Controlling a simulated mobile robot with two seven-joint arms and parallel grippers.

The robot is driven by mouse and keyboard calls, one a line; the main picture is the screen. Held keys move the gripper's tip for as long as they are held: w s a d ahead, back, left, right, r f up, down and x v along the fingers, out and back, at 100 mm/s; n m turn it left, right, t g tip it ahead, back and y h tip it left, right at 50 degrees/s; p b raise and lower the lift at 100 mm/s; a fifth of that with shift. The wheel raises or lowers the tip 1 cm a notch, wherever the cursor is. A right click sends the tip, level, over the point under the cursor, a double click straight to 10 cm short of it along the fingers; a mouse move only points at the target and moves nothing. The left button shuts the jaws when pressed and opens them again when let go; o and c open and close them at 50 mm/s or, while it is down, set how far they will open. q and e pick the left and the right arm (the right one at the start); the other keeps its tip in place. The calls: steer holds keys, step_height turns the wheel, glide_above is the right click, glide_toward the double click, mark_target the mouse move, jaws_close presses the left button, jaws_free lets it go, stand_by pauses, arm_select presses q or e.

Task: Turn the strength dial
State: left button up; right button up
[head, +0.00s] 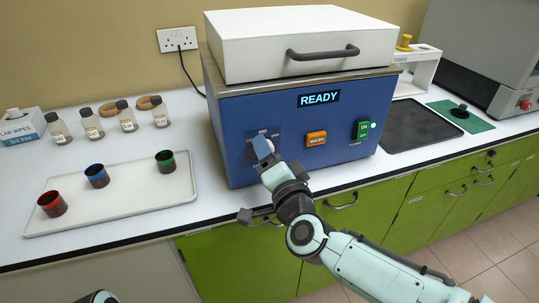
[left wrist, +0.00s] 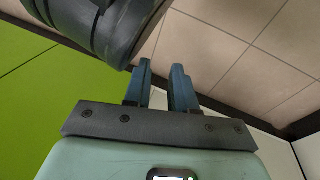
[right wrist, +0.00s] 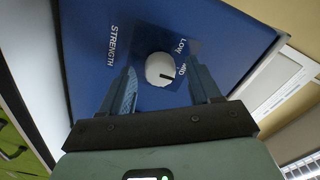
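The strength dial (right wrist: 158,66) is a round white knob with a dark line on the machine's blue front. In the right wrist view its line points right, towards the MID label. STRENGTH, LOW and MID labels show around it. My right gripper (right wrist: 162,76) is open, its fingertips on either side of the dial with a gap at each side. In the head view my right gripper (head: 259,148) is at the panel and mostly hides the dial. My left gripper (left wrist: 160,75) is open and empty, low before the green cabinets, with a dark part above it.
The blue machine (head: 235,110) has a READY screen (head: 319,99), an orange button (head: 316,138) and a green switch (head: 361,130) right of the dial. A white tray (head: 120,178) with red, blue and green cups lies to the left. Several bottles stand behind it.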

arm_select(q)
steer(key=shift+w+d+r+t+p, duration=0.15)
steer(key=shift+w+r+t+p, duration=0.3)
steer(key=shift+w+r, duration=0.55)
arm_select(e)
steer(key=v, duration=1.3)
steer(key=shift+s, duration=0.15)
